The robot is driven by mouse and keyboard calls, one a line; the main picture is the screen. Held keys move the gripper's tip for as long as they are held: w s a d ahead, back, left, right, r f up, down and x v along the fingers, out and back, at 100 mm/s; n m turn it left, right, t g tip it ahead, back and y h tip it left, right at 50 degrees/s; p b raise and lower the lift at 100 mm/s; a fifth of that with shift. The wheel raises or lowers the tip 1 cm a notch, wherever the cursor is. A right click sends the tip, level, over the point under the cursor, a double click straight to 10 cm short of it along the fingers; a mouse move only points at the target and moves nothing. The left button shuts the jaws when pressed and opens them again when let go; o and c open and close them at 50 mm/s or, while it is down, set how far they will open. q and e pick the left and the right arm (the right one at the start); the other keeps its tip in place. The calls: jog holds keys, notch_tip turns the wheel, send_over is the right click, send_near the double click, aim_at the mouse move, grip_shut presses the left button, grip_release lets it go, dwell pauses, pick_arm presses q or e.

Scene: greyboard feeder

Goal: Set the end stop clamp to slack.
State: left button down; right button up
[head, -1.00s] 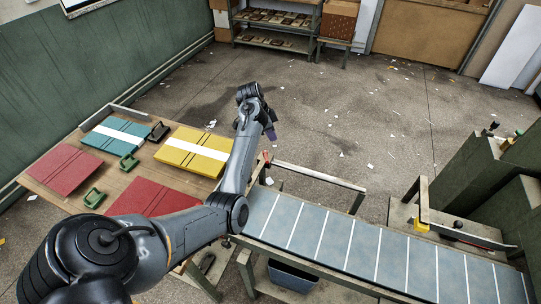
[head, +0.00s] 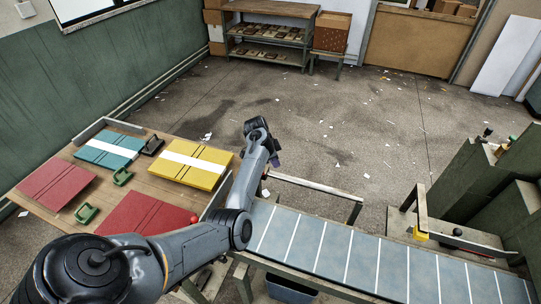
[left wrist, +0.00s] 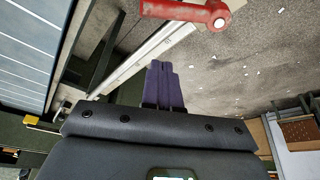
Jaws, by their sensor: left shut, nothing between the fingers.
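A red lever (left wrist: 185,11) with a round hub at its right end lies at the top of the left wrist view, partly cut off by the frame edge. It looks like the clamp's handle; its slack or tight marking cannot be read. My left forearm hides part of the conveyor's end in the head view. My right gripper is not in view.
A wooden table (head: 150,182) at left bears red, teal and yellow boards and green clamps. A pale rail (head: 305,184) runs beside the conveyor. A green machine (head: 480,190) stands at right. The floor behind is open, with paper scraps.

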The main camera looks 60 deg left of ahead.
pick_arm(q)
jog(key=shift+s+a+f+p, duration=0.1)
jog(key=shift+s+a+f, duration=0.1)
jog(key=shift+s, duration=0.4)
jog(key=shift+s+a+f+p, duration=0.1)
jog(key=shift+s+a+f, duration=0.05)
jog(key=shift+s, duration=0.4)
jog(key=shift+s+a+f+p, duration=0.1)
jog(key=shift+s+a+f, duration=0.1)
jog(key=shift+s, duration=0.4)
